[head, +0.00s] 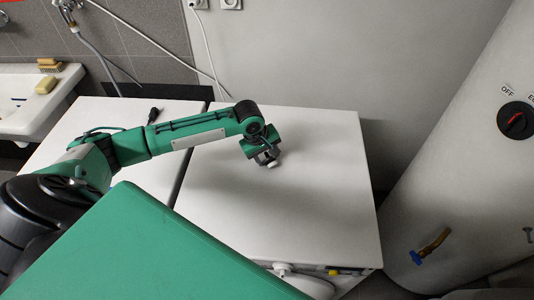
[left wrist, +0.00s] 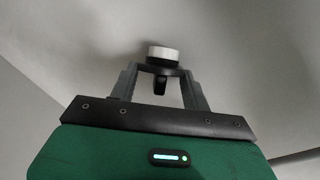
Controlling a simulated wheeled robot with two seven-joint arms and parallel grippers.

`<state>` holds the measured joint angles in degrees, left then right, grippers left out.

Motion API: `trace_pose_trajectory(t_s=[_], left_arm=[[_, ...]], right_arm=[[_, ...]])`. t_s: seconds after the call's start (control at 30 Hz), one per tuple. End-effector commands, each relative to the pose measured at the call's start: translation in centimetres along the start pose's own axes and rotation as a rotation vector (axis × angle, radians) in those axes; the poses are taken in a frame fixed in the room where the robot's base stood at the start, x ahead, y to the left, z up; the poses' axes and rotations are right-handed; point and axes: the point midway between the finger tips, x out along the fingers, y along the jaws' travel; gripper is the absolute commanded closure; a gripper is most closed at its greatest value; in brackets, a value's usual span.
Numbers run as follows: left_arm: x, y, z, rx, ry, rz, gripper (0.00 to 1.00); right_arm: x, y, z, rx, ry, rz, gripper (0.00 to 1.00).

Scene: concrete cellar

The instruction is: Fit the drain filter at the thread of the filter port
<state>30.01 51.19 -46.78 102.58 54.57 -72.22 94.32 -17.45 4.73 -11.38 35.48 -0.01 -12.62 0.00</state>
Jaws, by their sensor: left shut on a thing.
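My left gripper (head: 266,157) is shut on the drain filter, which has a white round cap and a dark body. The filter shows in the left wrist view (left wrist: 162,53) between the two grey fingertips (left wrist: 161,72). In the head view only a small white part of the filter (head: 272,164) shows, over the right-hand white appliance top. I cannot tell the filter's exact height above that top. The filter port and its thread are not visible in either view. My right gripper is not in view.
Two white appliance tops (head: 310,215) stand side by side with a dark gap. A dark-handled object (head: 153,114) lies on the left one. A large tank with a dial (head: 516,120) and brass tap (head: 433,243) stands right. A sink (head: 30,100) is at left.

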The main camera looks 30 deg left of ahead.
Motion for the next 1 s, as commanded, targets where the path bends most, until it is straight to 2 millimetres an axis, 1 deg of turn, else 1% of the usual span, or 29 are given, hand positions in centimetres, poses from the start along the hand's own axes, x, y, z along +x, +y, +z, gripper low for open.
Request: trace_pose_trajectory(t_s=[0.27, 0.3, 0.37, 0.4, 0.77, 0.87, 1.0], left_arm=[[0.1, 0.0, 0.0, 0.000, 0.000, 0.001, 0.76], [0.2, 0.0, 0.0, 0.000, 0.000, 0.001, 0.50], [0.2, 0.0, 0.0, 0.001, 0.001, 0.001, 0.39], [0.2, 0.0, 0.0, 0.001, 0.001, 0.001, 0.31], [-0.1, 0.1, -0.1, 0.001, 0.001, 0.002, 0.31], [-1.3, 0.1, -0.1, 0.001, 0.000, 0.003, 0.31], [-4.1, 0.1, -0.1, 0.002, 0.002, 0.004, 0.31]], right_arm=[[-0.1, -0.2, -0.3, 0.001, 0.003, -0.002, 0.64], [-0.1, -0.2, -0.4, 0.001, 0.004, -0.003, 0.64], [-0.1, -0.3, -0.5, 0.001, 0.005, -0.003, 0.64], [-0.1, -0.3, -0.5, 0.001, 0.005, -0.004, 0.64], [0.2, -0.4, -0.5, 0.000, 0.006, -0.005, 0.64], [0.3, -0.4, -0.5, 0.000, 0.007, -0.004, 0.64], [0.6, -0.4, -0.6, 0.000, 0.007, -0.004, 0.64]])
